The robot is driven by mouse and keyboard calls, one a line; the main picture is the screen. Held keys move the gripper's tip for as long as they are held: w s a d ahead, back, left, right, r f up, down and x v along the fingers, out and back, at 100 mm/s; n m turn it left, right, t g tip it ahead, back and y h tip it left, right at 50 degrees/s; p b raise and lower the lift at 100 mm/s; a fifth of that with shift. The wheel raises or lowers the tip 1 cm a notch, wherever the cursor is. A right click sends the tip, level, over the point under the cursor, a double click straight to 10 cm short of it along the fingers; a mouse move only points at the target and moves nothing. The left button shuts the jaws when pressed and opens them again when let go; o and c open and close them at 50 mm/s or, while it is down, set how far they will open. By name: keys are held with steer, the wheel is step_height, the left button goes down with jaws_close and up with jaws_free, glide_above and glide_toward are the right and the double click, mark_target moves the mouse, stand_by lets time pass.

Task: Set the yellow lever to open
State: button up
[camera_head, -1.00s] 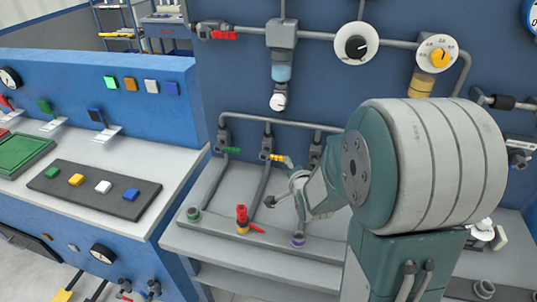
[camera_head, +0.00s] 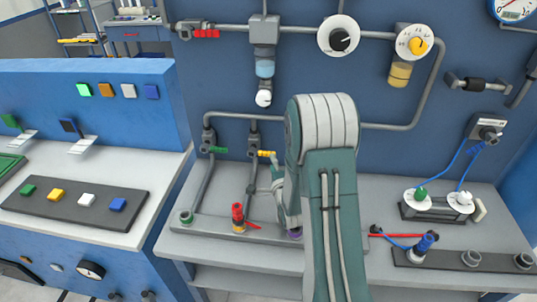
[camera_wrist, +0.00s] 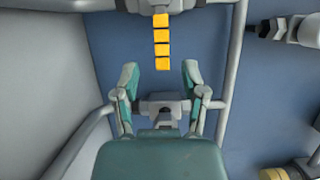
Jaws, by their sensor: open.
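The yellow lever (camera_head: 267,154) sticks out to the right, about level, from a valve on a vertical pipe in the head view. In the wrist view, the yellow lever (camera_wrist: 162,42) is a segmented yellow strip at top centre, running down toward the gap between my fingers. My gripper (camera_wrist: 160,73) is open, with one finger on each side of that gap and nothing held. In the head view my gripper is close to the lever, partly hidden behind my arm. I cannot tell if a finger touches the lever.
A green-levered valve (camera_head: 217,150) stands just left of the yellow one. A red valve (camera_head: 239,217) stands on the bench base below. A grey pipe (camera_head: 390,126) runs along the wall above the levers.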

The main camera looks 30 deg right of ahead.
mark_target(268, 152)
steer(key=x, duration=0.4)
steer(key=shift+w+a, duration=0.1)
steer(key=shift+a, duration=0.2)
steer(key=shift+w+d, duration=0.1)
steer(key=shift+w, duration=0.15)
steer(key=shift+w+d, duration=0.2)
steer(key=shift+d, duration=0.1)
steer(key=shift+c, duration=0.3)
steer(key=shift+a, duration=0.15)
jaws_close()
